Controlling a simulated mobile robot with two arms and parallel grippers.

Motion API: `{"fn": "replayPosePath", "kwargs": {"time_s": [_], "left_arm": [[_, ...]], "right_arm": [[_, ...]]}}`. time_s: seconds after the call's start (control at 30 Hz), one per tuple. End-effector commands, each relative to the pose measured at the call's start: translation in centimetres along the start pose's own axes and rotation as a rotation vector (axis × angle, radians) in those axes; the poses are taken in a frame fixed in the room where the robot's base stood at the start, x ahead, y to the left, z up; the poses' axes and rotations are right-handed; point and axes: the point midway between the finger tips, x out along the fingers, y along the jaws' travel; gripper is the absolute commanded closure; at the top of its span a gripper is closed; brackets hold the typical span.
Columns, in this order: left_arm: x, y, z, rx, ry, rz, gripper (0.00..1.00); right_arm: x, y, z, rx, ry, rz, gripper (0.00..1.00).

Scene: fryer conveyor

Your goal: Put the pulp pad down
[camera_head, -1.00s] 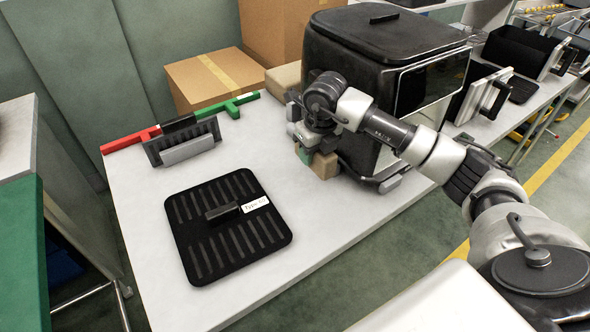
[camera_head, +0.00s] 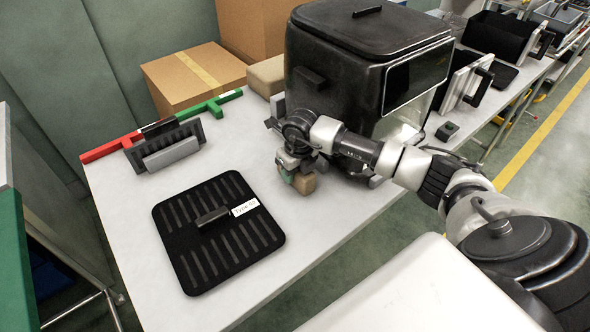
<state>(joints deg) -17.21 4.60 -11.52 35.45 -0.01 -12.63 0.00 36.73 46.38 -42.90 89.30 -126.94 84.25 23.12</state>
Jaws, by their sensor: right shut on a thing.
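A small tan-brown block, seemingly the pulp pad (camera_head: 304,183), is at the tip of my right gripper (camera_head: 291,174), low over the white table in front of the fryer. My right gripper points down and is shut on it. The fingers partly hide the pad, and I cannot tell whether it touches the table. My left gripper is not in view.
A black fryer (camera_head: 345,85) stands behind my right gripper. A black ribbed lid (camera_head: 205,262) with a handle and a white label lies on the white table (camera_head: 130,215). A cardboard box (camera_head: 195,80) stands behind. Bare table lies between lid and gripper.

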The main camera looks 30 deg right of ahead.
Motion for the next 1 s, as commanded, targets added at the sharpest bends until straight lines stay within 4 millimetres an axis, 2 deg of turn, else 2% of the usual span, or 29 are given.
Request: {"fn": "replayPosePath", "kwargs": {"time_s": [0.37, 0.4, 0.57, 0.83, 1.0], "left_arm": [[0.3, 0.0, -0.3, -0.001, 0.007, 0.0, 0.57], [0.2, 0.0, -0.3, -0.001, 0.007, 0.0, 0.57], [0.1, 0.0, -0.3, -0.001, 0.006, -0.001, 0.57], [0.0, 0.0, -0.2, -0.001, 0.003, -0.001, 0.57], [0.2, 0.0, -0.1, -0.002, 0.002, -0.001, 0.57]], "right_arm": [[0.9, 0.0, -0.1, -0.001, -0.001, -0.001, 0.81], [0.8, 0.0, -0.1, 0.0, -0.002, 0.0, 0.55], [0.8, 0.0, -0.1, 0.0, -0.001, 0.0, 0.32], [0.6, 0.0, -0.1, 0.0, -0.001, 0.0, 0.32], [-0.9, -0.1, 0.0, 0.0, -0.005, -0.001, 0.32]]}}
